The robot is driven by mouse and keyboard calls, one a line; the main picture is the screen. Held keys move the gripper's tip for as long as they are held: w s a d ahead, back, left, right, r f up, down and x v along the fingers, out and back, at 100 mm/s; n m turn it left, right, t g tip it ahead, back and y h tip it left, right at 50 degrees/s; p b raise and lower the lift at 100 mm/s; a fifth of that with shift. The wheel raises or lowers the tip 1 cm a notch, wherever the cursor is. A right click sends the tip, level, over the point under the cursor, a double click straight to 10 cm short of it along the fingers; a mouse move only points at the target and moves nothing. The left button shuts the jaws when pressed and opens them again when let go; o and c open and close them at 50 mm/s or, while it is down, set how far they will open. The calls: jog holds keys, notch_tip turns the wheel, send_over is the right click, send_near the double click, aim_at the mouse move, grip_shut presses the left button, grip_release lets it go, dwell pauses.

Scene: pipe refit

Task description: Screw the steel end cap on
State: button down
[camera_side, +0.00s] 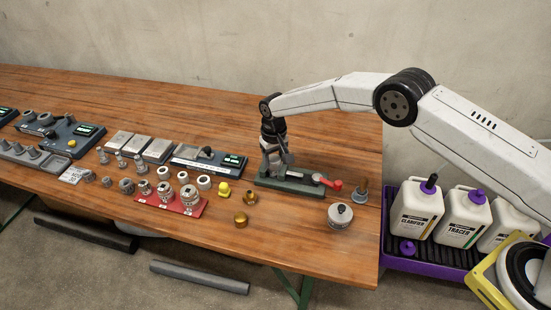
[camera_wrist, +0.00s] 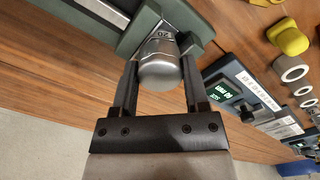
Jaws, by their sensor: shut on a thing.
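The steel end cap (camera_wrist: 160,72) is a smooth, rounded silver piece in the wrist view, with a marking that looks like "20" near its far edge. My gripper (camera_wrist: 160,60) has one dark finger on each side of it and is shut on it. Directly beyond the cap is the dark green vice (camera_wrist: 135,35); the pipe end and any thread are hidden by the cap. In the side view my gripper (camera_side: 276,160) points down at the left part of the green vice (camera_side: 290,185), and the cap is too small and covered to make out.
The vice's red handle (camera_side: 334,185) sticks out right. A flanged post (camera_side: 360,194) and a round lidded metal pot (camera_side: 340,215) stand nearby. A yellow fitting (camera_side: 223,188), brass pieces (camera_side: 240,219) and a red tray (camera_side: 178,206) of steel fittings lie left. The front right wood is clear.

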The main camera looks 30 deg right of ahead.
jog(key=shift+m, duration=1.5)
jog(key=m, duration=0.3)
jog(key=shift+m, duration=1.5)
jog(key=shift+m, duration=0.3)
jog(key=m, duration=0.4)
jog(key=shift+m, duration=0.7)
